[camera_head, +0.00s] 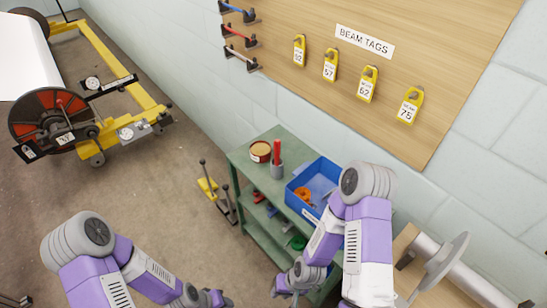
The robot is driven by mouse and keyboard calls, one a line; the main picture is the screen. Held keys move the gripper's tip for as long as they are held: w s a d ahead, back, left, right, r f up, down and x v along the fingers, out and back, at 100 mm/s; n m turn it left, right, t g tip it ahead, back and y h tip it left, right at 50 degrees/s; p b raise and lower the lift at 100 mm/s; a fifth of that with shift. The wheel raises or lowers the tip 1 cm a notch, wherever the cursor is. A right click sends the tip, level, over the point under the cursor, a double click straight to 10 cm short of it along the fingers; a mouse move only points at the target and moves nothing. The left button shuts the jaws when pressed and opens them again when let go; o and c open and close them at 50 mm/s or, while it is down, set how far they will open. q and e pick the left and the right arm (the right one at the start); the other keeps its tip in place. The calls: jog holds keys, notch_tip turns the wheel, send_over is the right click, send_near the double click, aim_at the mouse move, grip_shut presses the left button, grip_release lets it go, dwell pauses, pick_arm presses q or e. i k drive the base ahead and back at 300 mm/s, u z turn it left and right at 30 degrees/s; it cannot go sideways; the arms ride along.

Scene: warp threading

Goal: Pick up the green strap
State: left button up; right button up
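A green coil that looks like the green strap (297,242) lies on a lower shelf of the green shelf unit (243,161), below the blue bin. My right gripper (285,291) is low in front of the shelf unit, below the green coil in the picture and apart from it. Its fingers are small and cut close to the bottom edge, so its opening is unclear. My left gripper (218,300) is at the bottom edge, left of the right one, with its fingertips barely showing. I see nothing held in either.
A metal roller (464,283) lies at right. A yellow floor tool (208,188) stands left. Floor between is open.

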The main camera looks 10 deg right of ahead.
aim_at(295, 238)
jog(key=k, duration=0.5)
jog(key=u, duration=1.15)
jog(key=i, duration=1.05)
jog(key=z, duration=2.1)
